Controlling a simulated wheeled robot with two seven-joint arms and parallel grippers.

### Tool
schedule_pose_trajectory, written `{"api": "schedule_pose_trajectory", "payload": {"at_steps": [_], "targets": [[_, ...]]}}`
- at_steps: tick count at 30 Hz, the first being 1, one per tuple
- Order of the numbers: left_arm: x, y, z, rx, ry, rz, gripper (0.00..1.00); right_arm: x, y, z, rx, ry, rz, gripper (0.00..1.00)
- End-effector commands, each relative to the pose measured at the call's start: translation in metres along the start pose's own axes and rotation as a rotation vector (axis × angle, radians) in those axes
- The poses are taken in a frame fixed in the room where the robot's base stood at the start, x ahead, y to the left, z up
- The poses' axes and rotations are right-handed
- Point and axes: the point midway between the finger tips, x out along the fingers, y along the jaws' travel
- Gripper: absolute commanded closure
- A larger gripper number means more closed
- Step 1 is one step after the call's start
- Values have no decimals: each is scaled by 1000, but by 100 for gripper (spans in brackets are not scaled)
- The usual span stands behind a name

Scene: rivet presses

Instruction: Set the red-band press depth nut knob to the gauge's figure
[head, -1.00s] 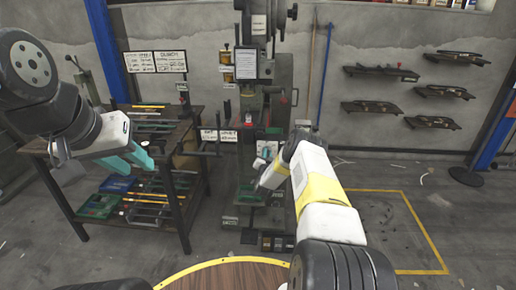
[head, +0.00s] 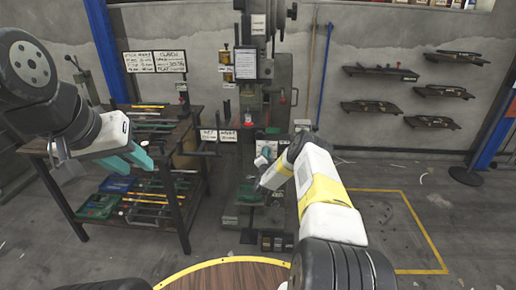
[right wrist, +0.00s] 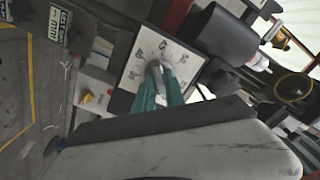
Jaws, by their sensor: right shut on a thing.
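The press (head: 252,100) stands in the middle of the head view, against the wall. In the right wrist view a grey depth nut knob (right wrist: 155,67) sits on a white dial plate (right wrist: 140,52) with dark marks fanned around it. My right gripper (right wrist: 158,78) is shut on this knob, its teal fingers covering part of the plate. In the head view my right gripper (head: 264,163) is low at the press front, partly hidden by its wrist. My left gripper (head: 142,158) hangs by the bench at left, touching nothing I can make out; its finger gap is unclear. The gauge's figure is unreadable.
A black workbench (head: 183,134) with trays and rods stands left of the press. Written sign boards (head: 156,62) rise behind it. In the right wrist view a dark cylinder (right wrist: 220,35) is near the plate. Yellow-lined floor (head: 385,225) at right is clear.

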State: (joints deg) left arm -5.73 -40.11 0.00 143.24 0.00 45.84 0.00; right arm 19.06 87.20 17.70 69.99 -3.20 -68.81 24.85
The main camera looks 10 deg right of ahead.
Motion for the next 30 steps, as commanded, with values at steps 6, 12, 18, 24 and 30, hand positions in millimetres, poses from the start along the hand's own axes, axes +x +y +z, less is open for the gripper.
{"api": "schedule_pose_trajectory", "payload": {"at_steps": [6,12,18,24,30], "targets": [[0,0,0,0,0,0,66,0,0,0,-1,-1,0,100],[0,0,0,0,0,0,66,0,0,0,-1,0,0,64],[0,0,0,0,0,0,66,0,0,0,-1,0,0,64],[0,0,0,0,0,0,66,-14,1,1,-1,-3,2,64],[0,0,0,0,0,0,66,-47,1,1,-2,-4,3,64]]}}
